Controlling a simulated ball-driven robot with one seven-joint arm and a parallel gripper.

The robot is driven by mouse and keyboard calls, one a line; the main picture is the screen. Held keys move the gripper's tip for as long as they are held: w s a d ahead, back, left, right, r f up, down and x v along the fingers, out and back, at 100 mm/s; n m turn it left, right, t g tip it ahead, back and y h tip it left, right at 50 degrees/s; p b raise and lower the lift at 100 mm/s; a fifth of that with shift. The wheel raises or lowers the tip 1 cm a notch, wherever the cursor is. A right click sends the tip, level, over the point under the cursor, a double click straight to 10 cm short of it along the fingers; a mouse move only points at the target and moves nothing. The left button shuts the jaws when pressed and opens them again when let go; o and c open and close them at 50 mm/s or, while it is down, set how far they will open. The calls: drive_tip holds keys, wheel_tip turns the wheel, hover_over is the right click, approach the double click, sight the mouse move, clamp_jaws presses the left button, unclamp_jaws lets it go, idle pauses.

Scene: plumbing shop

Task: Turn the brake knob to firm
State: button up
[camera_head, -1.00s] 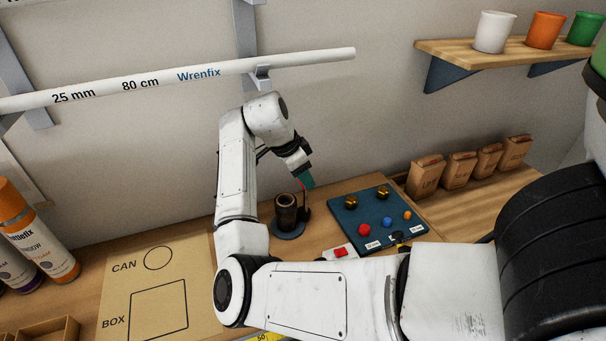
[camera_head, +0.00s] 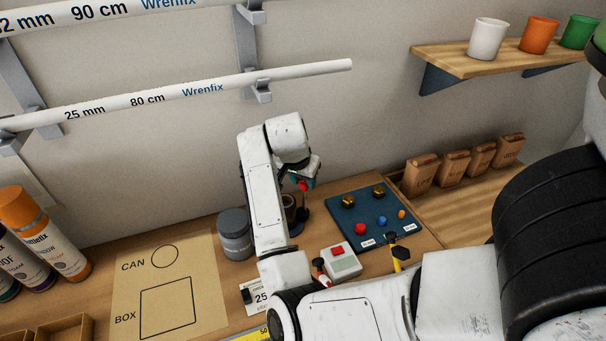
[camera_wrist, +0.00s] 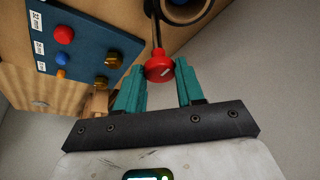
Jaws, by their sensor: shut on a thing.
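The red knob (camera_wrist: 159,67) sits on a thin dark stem beside a dark round holder, and a pale mark shows on its face. It also shows in the head view (camera_head: 303,186), partly covered by my wrist. My gripper (camera_wrist: 160,75) has its two teal fingers on either side of the knob, shut on it. The dark round holder (camera_head: 290,205) stands behind my arm and is mostly hidden. Its ring (camera_wrist: 188,14) shows at the top of the wrist view. I see no readable brake scale.
A blue board (camera_head: 345,214) with brass fittings and coloured balls lies to the right. A white box (camera_head: 344,263) with a red button, a yellow-handled tool (camera_head: 397,264) and a grey can (camera_head: 236,238) stand near my arm. White pipes (camera_head: 170,95) hang on the wall above.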

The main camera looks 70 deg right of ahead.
drive_tip(key=shift+n, duration=0.5)
drive_tip(key=o, duration=1)
drive_tip(key=shift+r, duration=0.1)
drive_tip(key=b+v, duration=0.1)
drive_tip(key=v, duration=0.9)
drive_tip(key=shift+s+a+r, duration=0.15)
drive_tip(key=shift+a+r, duration=0.1)
